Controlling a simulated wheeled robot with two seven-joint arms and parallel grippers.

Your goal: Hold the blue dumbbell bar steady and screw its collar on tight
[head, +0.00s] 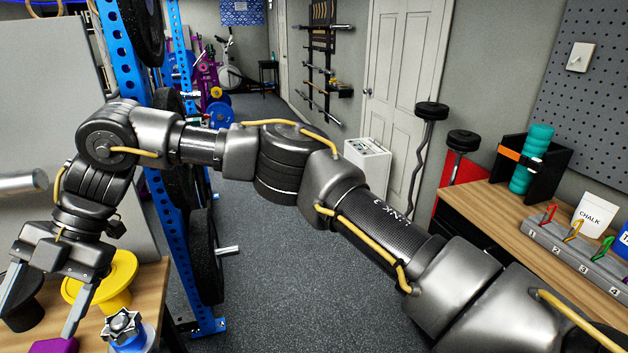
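The blue dumbbell (138,342) shows at the bottom edge of the head view, on the wooden table at lower left. A silver star-shaped collar (122,325) sits at its top; I cannot tell how tight it is. The rest of the dumbbell is cut off by the frame. My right arm reaches across from the lower right. My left gripper is not in view.
A yellow spool-shaped weight (105,278), a black one (22,308) and a purple piece (55,345) stand close around the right gripper. The blue rack (130,75) rises behind the table. Another bench (490,200) at right holds a numbered tray (570,250). The floor between is clear.

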